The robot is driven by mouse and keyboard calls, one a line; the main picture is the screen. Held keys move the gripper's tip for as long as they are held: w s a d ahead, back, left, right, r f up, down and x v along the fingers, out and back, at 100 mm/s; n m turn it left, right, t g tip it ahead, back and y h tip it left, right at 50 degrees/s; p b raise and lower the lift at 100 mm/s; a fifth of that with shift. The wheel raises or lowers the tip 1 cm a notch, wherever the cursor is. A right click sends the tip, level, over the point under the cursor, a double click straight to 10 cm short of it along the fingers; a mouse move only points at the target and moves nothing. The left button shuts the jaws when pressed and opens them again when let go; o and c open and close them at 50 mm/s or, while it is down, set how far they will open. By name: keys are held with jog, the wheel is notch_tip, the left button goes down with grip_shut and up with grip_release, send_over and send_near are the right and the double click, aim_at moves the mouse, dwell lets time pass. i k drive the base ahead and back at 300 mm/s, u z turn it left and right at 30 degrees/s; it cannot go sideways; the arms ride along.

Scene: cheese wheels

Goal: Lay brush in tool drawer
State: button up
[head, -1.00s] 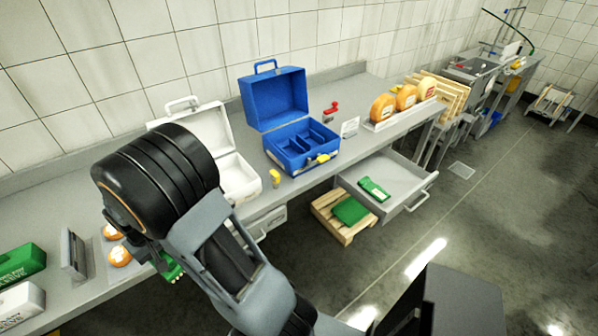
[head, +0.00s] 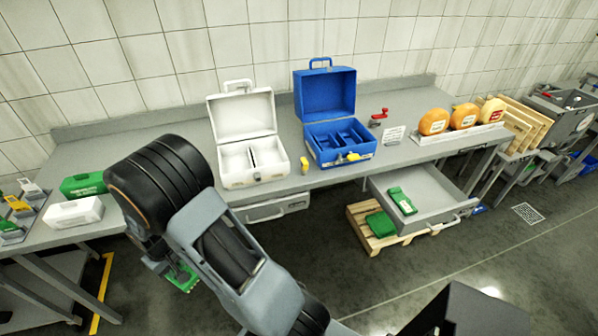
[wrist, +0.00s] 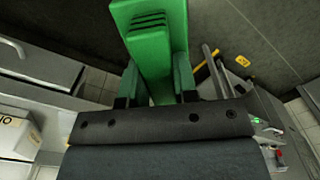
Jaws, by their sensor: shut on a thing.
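My gripper (wrist: 155,98) is shut on a green brush (wrist: 150,40), whose green body extends out past the fingers in the wrist view. In the head view the brush (head: 181,277) hangs low under my arm, in front of the bench, partly hidden by the wrist. The grey tool drawer (head: 447,205) is pulled open under the bench at the right, well apart from my gripper. A green item (head: 402,200) lies in its left part, and bare floor of the drawer shows beside it.
A wooden pallet (head: 408,239) with a green block (head: 380,224) stands below the open drawer. A shut drawer (head: 272,208) is under the bench's middle. On the bench are a white case (head: 252,172), a blue case (head: 327,95) and orange cheese wheels (head: 434,121). Floor in front is clear.

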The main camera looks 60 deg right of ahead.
aim_at(426, 188)
jog(key=u, duration=1.65)
jog(key=k, duration=2.5)
jog(key=z, duration=2.65)
